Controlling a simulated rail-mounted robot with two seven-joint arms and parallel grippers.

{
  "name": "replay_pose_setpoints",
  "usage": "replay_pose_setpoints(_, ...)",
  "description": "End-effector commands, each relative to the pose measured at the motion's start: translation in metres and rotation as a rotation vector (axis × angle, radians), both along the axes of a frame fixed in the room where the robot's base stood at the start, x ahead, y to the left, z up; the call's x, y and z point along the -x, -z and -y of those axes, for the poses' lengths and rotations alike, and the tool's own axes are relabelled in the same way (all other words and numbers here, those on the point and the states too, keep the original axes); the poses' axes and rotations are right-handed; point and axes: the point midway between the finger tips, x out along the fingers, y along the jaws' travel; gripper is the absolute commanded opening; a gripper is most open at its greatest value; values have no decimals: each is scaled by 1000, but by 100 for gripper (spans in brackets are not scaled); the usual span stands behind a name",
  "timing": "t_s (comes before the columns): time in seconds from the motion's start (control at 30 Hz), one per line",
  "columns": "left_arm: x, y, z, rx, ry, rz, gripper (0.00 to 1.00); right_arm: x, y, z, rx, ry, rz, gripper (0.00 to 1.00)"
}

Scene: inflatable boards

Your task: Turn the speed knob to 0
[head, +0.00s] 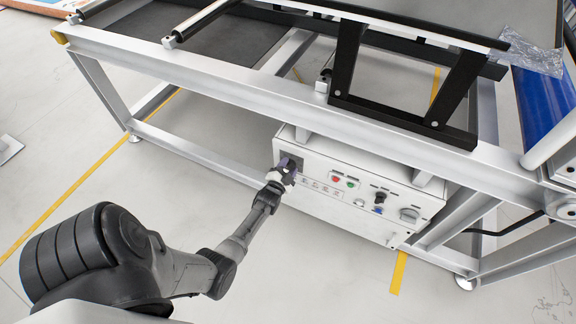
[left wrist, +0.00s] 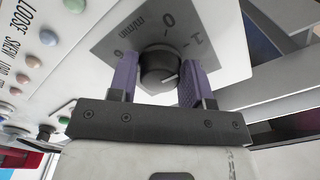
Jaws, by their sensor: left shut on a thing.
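The speed knob (left wrist: 160,68) is round and black, on a grey plate (left wrist: 205,32) marked "0", "1" and "m/min". The "0" is above the knob in the left wrist view. A white mark on the knob's face is toward its lower right, away from the "0". My left gripper (left wrist: 158,82) has its two purple fingers on either side of the knob and is shut on it. In the head view my left gripper (head: 286,174) is at the left end of the white control box (head: 315,168), and it hides the knob. My right gripper is not in view.
The box front also carries a red button (head: 335,177), a green button (head: 351,183) and a black knob (head: 380,197). Several coloured round buttons (left wrist: 48,38) show left of the plate. A metal frame beam (head: 200,78) runs above the box. The floor in front is clear.

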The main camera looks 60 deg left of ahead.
Motion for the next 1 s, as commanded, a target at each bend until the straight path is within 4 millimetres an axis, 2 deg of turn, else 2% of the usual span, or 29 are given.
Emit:
replay_pose_setpoints(0.6, 0, -1, 0, 457, 1, 311, 21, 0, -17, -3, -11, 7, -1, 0)
replay_pose_setpoints(1.0, 0, -1, 0, 632, 0, 429, 21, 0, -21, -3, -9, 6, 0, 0)
